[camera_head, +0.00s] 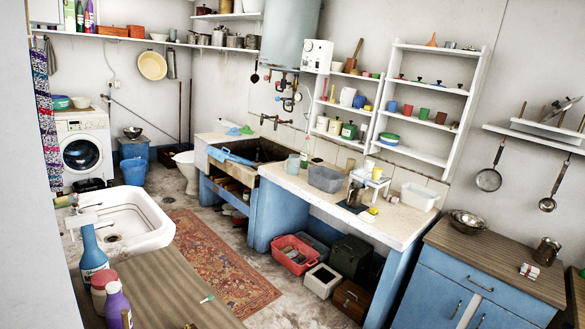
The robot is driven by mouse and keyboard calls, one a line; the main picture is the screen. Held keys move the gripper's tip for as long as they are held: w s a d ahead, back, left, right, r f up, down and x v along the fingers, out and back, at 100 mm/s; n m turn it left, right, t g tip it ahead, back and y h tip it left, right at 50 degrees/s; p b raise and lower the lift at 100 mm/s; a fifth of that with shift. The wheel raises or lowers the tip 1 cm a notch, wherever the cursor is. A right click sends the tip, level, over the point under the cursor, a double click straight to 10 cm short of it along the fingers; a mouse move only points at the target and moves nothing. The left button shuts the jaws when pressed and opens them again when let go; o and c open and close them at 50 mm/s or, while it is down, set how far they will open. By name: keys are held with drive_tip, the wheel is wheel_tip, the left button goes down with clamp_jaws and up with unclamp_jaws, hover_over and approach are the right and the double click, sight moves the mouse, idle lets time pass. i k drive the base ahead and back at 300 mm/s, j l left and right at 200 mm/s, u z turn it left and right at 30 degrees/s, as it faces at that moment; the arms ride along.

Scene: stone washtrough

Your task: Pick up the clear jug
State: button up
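A small pale, see-through vessel (293,165) stands upright on the counter, at the right end of the dark sink. It looks most like the clear jug, but it is too small in the picture to be sure. My gripper is not in view, and nothing is seen touching this vessel.
The pale counter (390,222) also bears a grey tub (325,178), a white tub (419,197) and a small white rack (369,179). A red crate (293,255) and boxes stand below. A white basin (122,222) and bottles (92,252) are at left. The rug (220,265) area is clear.

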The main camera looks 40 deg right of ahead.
sight(294, 160)
drive_tip(key=z, duration=1.35)
drive_tip(key=i+l+z, duration=0.25)
drive_tip(key=i, duration=0.3)
drive_tip(key=i+l, duration=0.1)
drive_tip(key=i, duration=0.8)
drive_tip(key=i+l, duration=0.1)
drive_tip(key=i, duration=0.75)
drive_tip(key=i+j+u, duration=0.1)
drive_tip(key=i+u, duration=0.35)
drive_tip(key=i+l+u, duration=0.1)
drive_tip(key=i+u, duration=0.3)
drive_tip(key=i, duration=0.15)
drive_tip(key=i+l+u, duration=0.2)
drive_tip(key=i+u, duration=0.7)
drive_tip(key=i, duration=1.1)
